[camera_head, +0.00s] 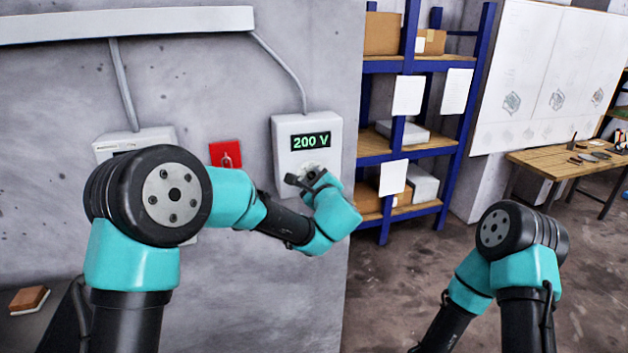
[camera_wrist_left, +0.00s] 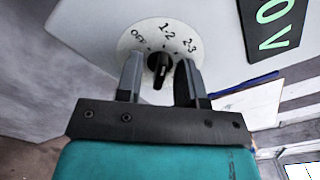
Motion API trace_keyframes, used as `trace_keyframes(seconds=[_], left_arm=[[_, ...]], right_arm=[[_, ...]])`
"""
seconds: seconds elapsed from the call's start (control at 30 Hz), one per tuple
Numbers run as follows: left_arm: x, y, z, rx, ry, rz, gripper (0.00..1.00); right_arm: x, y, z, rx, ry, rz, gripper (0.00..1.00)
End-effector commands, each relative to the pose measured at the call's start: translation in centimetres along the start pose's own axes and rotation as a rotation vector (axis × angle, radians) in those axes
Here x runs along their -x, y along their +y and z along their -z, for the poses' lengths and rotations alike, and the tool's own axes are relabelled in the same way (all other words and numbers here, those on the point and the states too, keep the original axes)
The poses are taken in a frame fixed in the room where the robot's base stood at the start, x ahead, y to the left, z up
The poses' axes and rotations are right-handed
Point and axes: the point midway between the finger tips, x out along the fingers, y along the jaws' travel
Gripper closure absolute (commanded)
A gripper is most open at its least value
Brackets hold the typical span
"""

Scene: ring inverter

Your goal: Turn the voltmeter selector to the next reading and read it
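The voltmeter (camera_head: 284,146) is a white box on the grey wall, and its dark display (camera_head: 310,141) reads "200 V" in green. Part of the display (camera_wrist_left: 272,22) also shows in the left wrist view. The round white selector dial (camera_wrist_left: 128,42) carries the labels OFF, 1-2 and 2-3, with a black knob (camera_wrist_left: 160,68) at its middle. I cannot tell for sure which label the knob points to. My left gripper (camera_head: 306,178) is at the dial, its fingers (camera_wrist_left: 160,82) apart on either side of the knob with visible gaps. My right gripper is out of view.
Blue shelves (camera_head: 408,110) and a wooden workbench (camera_head: 570,158) stand to the right. Open floor lies below them.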

Motion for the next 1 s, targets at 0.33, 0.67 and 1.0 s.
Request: trace_keyframes(seconds=[0.33,0.67,1.0], left_arm=[[0.04,0.0,0.02,0.0,0.0,0.0,0.96],[0.06,0.01,0.04,-0.031,0.0,0.0,0.97],[0.05,0.0,0.06,-0.207,0.001,0.0,0.97]], right_arm=[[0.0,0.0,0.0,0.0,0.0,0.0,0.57],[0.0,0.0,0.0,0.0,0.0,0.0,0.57],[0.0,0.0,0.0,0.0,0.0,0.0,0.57]])
